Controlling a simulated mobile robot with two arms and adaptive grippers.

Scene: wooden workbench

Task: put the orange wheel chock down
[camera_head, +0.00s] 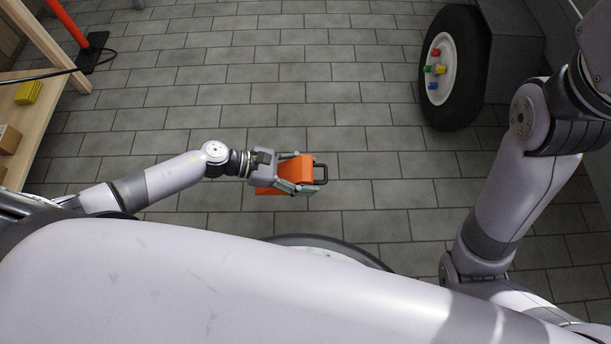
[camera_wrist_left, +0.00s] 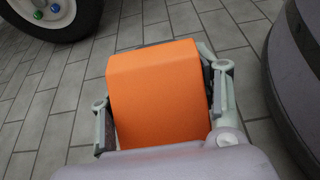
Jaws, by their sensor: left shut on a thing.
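The orange wheel chock (camera_head: 301,166) is in my left gripper (camera_head: 297,174), near the middle of the head view. A dark handle loop sticks out at its right end. In the left wrist view the chock (camera_wrist_left: 158,95) fills the space between the two fingers of the left gripper (camera_wrist_left: 163,112), one finger on each side. Grey floor tiles show around it. I cannot tell whether the chock touches the floor or hangs above it. My right arm shows at the right of the head view, but its gripper is not visible.
A black tyre (camera_head: 456,67) with a white rim and coloured wheel nuts stands at the upper right. A wooden bench (camera_head: 48,115) with a yellow block (camera_head: 28,92) is at the left. An orange post on a black base (camera_head: 95,53) stands behind it. The tiled floor between is clear.

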